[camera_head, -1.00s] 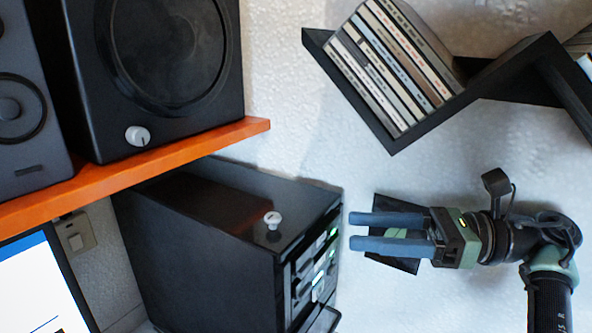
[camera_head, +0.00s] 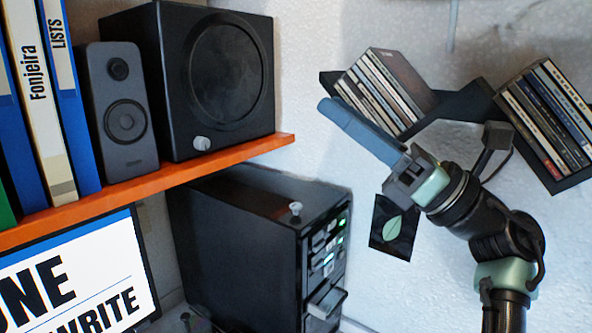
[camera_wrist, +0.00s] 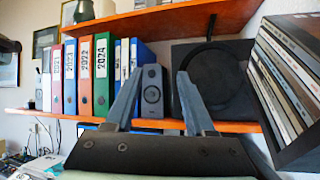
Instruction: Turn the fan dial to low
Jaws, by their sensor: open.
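A small pale knob (camera_head: 295,208) stands on top of the black computer tower (camera_head: 240,235), near its front edge; I take it as the fan dial. Its setting marks are too small to read. A second pale dial (camera_head: 201,143) sits low on the front of the black subwoofer. My gripper (camera_head: 329,107) is raised in front of the wall and the disc shelf, above and right of the tower, touching neither knob. Its blue fingers overlap in the head view. In the wrist view they stand apart and empty, pointing towards the shelf with the speakers. The tower's knob does not show there.
An orange shelf (camera_head: 150,180) overhangs part of the tower and carries a small speaker (camera_head: 120,112) and binders. A black zigzag disc shelf (camera_head: 465,104) with CDs is close to my gripper. A dark leaf card (camera_head: 393,228) is on the wall below my gripper.

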